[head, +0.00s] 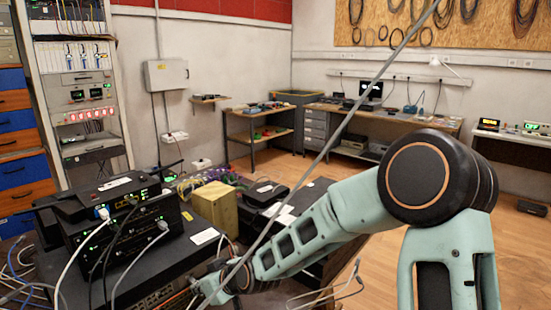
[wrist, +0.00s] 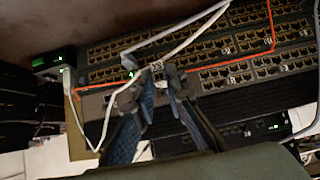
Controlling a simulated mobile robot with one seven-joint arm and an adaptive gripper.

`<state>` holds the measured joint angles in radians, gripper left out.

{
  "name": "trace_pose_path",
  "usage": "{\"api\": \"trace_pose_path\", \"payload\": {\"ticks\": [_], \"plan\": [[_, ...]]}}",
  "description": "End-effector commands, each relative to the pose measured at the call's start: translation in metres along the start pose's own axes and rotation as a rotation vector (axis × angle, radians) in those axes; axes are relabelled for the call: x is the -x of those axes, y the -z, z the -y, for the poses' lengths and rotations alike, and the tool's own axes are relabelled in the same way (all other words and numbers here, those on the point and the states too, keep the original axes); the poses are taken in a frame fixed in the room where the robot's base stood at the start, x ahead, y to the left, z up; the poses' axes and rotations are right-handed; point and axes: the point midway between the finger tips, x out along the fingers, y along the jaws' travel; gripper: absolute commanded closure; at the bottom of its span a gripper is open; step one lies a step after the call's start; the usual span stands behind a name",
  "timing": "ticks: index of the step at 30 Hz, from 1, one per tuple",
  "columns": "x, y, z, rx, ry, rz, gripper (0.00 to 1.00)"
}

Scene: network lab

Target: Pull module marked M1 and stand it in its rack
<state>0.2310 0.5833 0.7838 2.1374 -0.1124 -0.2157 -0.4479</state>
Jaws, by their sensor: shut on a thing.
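In the wrist view my gripper (wrist: 158,80) is at the face of the port-filled switch (wrist: 235,45). Its two dark fingers are closed around a small light-coloured module (wrist: 157,68) at the switch front. The fingers hide most of the module, and I cannot read an M1 mark on it. I cannot tell how far it sits in its slot. In the head view the switch front (head: 160,297) is at the bottom, and my arm reaches down to it. My gripper is mostly hidden there. I cannot make out the module's rack for sure.
White cables (wrist: 190,42) and an orange cable (wrist: 272,25) cross the switch face close to my fingers. Black network boxes (head: 110,225) with cables are stacked on the left of the bench. A yellow box (head: 215,207) stands behind my forearm. Open floor (head: 330,172) lies beyond.

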Motion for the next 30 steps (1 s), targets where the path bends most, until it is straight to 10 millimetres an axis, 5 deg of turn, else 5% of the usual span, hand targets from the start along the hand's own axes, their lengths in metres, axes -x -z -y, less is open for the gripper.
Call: {"api": "trace_pose_path", "payload": {"ticks": [30], "plan": [[0.030,-0.025,0.000,0.001,0.000,0.000,1.00]]}}
